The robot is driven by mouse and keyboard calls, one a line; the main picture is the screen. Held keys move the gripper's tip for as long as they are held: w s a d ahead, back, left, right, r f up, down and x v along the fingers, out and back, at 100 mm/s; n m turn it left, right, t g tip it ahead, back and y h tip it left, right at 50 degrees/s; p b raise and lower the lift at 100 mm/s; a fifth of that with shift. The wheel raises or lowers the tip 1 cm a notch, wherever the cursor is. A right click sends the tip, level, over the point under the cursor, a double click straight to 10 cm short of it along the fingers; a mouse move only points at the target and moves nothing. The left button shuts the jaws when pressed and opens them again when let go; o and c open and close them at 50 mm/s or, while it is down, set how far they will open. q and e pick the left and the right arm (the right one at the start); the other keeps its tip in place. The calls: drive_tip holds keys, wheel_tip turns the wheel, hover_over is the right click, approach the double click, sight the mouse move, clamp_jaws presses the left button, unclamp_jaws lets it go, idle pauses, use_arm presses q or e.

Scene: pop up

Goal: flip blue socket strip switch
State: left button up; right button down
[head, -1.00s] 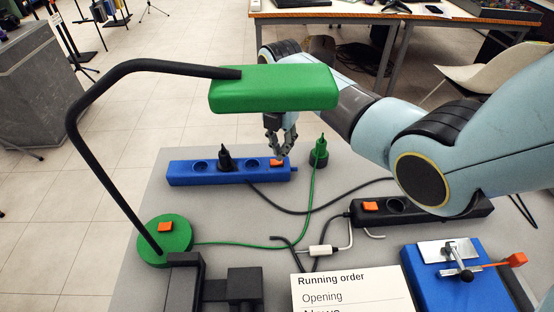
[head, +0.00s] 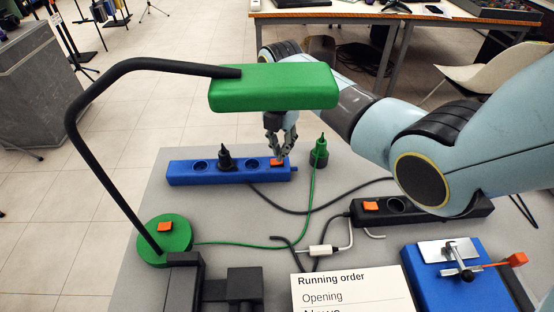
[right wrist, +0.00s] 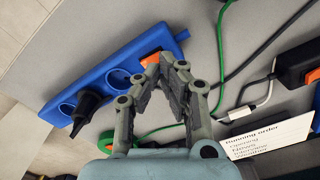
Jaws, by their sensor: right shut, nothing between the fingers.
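The blue socket strip (head: 235,176) lies at the back of the grey table, with a black plug (head: 224,160) standing in one of its sockets. Its orange switch (head: 277,162) is at the strip's right end. My right gripper (head: 281,158) is shut and empty, pointing down with its fingertips at the switch; whether they touch it I cannot tell. In the right wrist view the strip (right wrist: 108,70) runs diagonally, and the orange switch (right wrist: 151,58) shows just beside the fingertips (right wrist: 172,60), partly hidden. My left gripper does not show.
A green lamp (head: 275,88) hangs over the strip and hides part of my right arm. A green plug (head: 319,153) stands right of the strip. A black socket strip (head: 425,210), a blue box with a lever (head: 440,285) and a card (head: 350,290) are nearer.

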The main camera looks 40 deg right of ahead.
drive_tip(key=shift+f+b, duration=0.6)
drive_tip(key=shift+f, duration=0.55)
idle(0.4)
wheel_tip(320, 180, up, 7)
drive_tip(key=p, duration=0.8)
idle(0.4)
